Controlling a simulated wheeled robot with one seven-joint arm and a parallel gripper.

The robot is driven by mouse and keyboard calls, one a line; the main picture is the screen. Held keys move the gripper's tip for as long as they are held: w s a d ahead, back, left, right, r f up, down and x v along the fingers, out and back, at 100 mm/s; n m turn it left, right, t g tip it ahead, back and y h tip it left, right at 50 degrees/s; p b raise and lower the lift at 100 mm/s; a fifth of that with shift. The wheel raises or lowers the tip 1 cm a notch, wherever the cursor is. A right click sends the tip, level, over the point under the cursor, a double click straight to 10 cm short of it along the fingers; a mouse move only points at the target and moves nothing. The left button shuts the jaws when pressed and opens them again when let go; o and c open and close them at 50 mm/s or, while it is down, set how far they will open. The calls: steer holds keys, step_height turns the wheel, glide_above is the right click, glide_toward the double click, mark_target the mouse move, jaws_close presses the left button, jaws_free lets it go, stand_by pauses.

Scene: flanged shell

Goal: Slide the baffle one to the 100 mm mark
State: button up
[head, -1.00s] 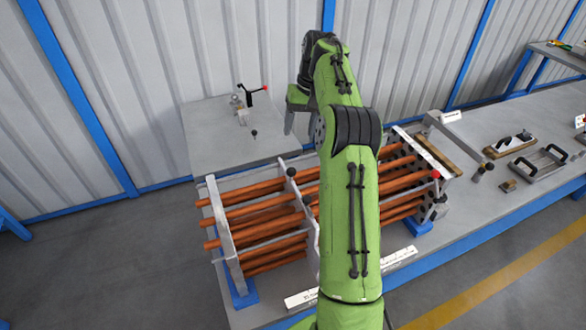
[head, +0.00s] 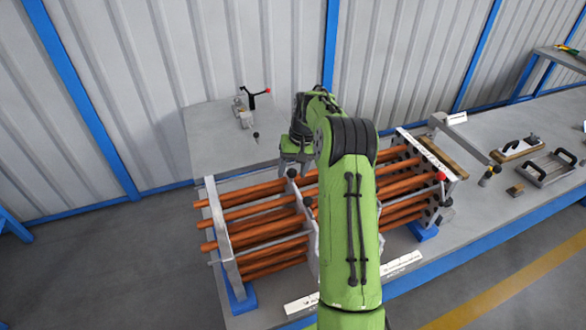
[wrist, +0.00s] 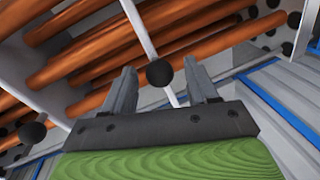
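The tube bundle has copper-coloured tubes (head: 262,221) running through upright plates. A thin pale baffle plate (head: 303,207) stands mid-bundle with a black ball knob (head: 292,173) on top; I cannot tell for certain that it is baffle one. My gripper (head: 292,166) points down close by this knob. In the wrist view, my open gripper (wrist: 160,84) has a black ball knob (wrist: 160,73) on a pale rod between its two fingers, with gaps on both sides. My arm hides the middle of the bundle. White scale strips (head: 302,303) lie along the front; their marks are unreadable.
A left end plate (head: 222,232) and a holed right end plate (head: 428,157) bound the bundle. A red ball (head: 440,176) sits at the right. A clamp-like tool (head: 243,113) stands on the back table. Handled blocks (head: 519,147) lie on the right bench.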

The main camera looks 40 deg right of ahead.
jaws_close()
steer(key=shift+s+d+r+p, duration=0.15)
steer(key=shift+d+p, duration=0.2)
steer(key=shift+p, duration=0.2)
steer(key=shift+d, duration=0.1)
jaws_free()
steer(key=d+r+p, duration=0.1)
steer(key=r, duration=0.9)
steer(key=s+d+r+p, duration=0.1)
steer(key=r, duration=0.4)
steer(key=shift+s+d+r+p, duration=0.1)
steer(key=shift+d+r+p, duration=0.05)
steer(key=shift+d+p, duration=0.2)
